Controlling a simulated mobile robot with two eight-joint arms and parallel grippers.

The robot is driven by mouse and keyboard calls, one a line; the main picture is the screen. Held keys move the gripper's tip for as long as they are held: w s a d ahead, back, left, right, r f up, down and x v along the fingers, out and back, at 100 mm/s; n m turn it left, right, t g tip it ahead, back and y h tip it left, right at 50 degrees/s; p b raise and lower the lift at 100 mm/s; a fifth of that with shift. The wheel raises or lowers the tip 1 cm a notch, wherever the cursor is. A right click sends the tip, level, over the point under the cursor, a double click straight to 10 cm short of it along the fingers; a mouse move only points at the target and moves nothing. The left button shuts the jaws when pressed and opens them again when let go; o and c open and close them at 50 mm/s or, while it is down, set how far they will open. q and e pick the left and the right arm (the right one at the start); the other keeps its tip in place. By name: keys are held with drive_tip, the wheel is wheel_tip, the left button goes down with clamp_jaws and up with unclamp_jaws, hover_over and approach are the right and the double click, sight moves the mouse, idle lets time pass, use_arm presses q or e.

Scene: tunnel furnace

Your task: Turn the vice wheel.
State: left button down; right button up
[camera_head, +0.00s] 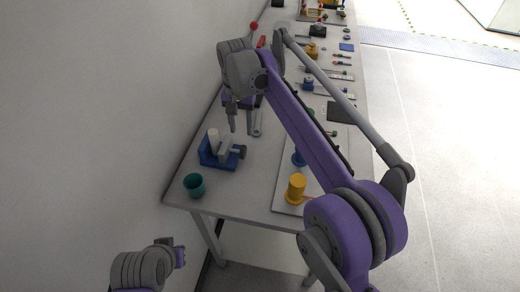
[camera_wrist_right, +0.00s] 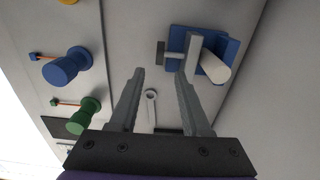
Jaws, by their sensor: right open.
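The blue vice (camera_head: 207,158) stands near the left edge of the bench. A pale cylinder (camera_head: 213,136) stands by its grey jaw, and a dark wheel (camera_head: 240,151) is on its right side. In the right wrist view, the vice (camera_wrist_right: 229,47) is at the upper right, with its wheel (camera_wrist_right: 160,52) beyond the fingertips. My right gripper (camera_head: 241,122) points down behind the vice, above the bench, apart from the wheel. It is open and empty, as the right wrist view (camera_wrist_right: 160,76) shows. Part of my left arm shows at the lower left; its fingers are out of view.
A wrench (camera_head: 257,122) lies under my right gripper. A teal cup (camera_head: 194,186) stands at the bench's front left, a yellow cylinder (camera_head: 296,189) at the front right. Several tools and parts fill the bench farther back. A wall runs along the left side.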

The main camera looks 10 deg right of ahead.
sight(243, 148)
drive_tip(key=shift+w+f, duration=0.15)
drive_tip(key=shift+f, duration=0.35)
wheel_tip(243, 148, down, 10)
drive_tip(key=shift+r+b, duration=0.1)
drive_tip(key=shift+b, duration=0.35)
drive_tip(key=shift+c, duration=0.3)
clamp_jaws()
